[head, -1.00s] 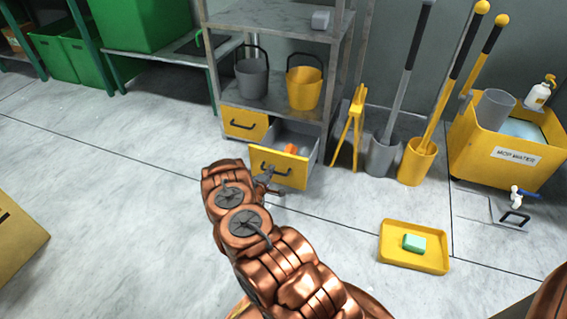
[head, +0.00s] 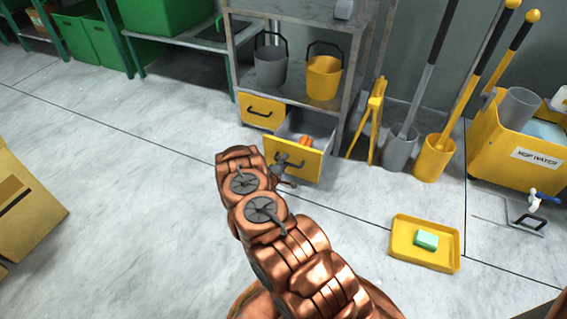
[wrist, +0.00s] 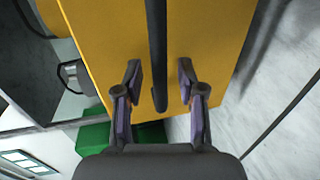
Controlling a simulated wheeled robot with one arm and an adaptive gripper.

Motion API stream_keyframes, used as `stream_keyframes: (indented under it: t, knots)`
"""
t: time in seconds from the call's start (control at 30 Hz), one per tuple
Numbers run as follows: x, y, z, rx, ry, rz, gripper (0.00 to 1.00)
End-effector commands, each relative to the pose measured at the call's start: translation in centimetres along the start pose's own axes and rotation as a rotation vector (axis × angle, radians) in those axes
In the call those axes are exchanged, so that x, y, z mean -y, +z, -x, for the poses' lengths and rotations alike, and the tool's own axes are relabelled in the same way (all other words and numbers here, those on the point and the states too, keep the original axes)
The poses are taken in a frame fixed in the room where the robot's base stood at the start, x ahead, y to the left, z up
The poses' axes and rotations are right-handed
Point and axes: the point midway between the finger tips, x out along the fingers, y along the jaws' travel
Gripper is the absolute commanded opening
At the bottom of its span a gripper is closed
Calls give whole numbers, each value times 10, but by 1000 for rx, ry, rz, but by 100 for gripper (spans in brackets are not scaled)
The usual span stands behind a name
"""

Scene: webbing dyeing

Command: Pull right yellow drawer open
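The right yellow drawer (head: 305,165) stands pulled out of the low cabinet under the metal shelf, and its grey inside shows. An orange item (head: 305,141) lies in it. In the wrist view the yellow drawer front (wrist: 210,40) fills the middle, with its dark bar handle (wrist: 157,50) running down between my fingers. My gripper (wrist: 158,83) is open around the handle's end, with a gap visible on both sides. In the head view my gripper (head: 284,180) is small and partly hidden by my arm, just in front of the drawer.
The left yellow drawer (head: 262,110) is shut. A yellow stand (head: 375,115) and mop holders (head: 433,160) stand to the right. A yellow tray (head: 405,255) with a green sponge (head: 426,239) lies on the floor. Floor to the left is clear up to a cardboard box (head: 25,215).

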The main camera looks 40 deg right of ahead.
Motion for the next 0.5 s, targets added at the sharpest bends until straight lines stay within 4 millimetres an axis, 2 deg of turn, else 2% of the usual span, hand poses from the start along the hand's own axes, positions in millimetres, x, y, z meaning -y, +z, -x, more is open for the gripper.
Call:
stream_keyframes:
  t: [0.27,0.5]
  knots:
    - [0,0,4,0,-1,-1,39]
    - [0,-1,32,-1,-2,1,39]
